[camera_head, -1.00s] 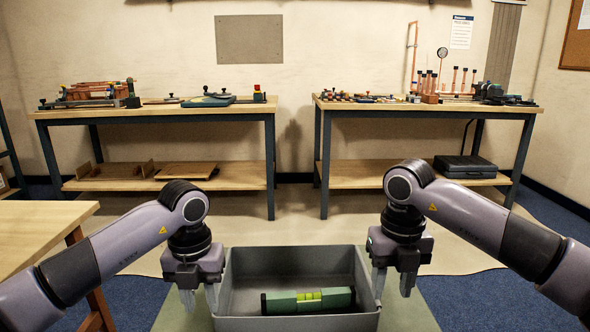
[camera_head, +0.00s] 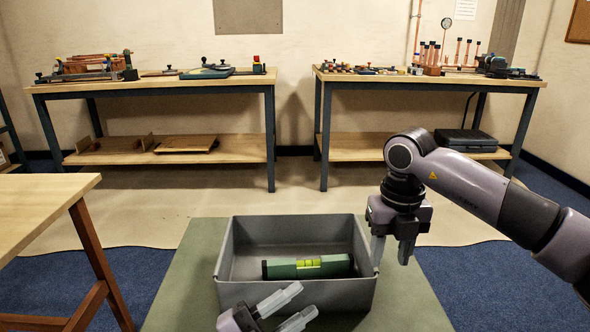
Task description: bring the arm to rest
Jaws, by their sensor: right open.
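My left gripper (camera_head: 305,299) is low at the front, its pale fingers apart with nothing between them. They point right, in front of the grey bin's front wall in the picture; I cannot tell whether they touch it. My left arm is mostly out of view below. My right gripper (camera_head: 391,262) hangs fingers down at the bin's right rim, open and empty. The grey open bin (camera_head: 235,296) holds a green spirit level (camera_head: 308,267) with a yellow-green vial, lying lengthwise across it.
The bin sits on a green surface (camera_head: 185,290). A wooden table (camera_head: 40,205) stands at the left. Two workbenches, the left (camera_head: 150,86) and the right (camera_head: 430,81), stand at the back with tools and copper parts on them. Open floor lies between.

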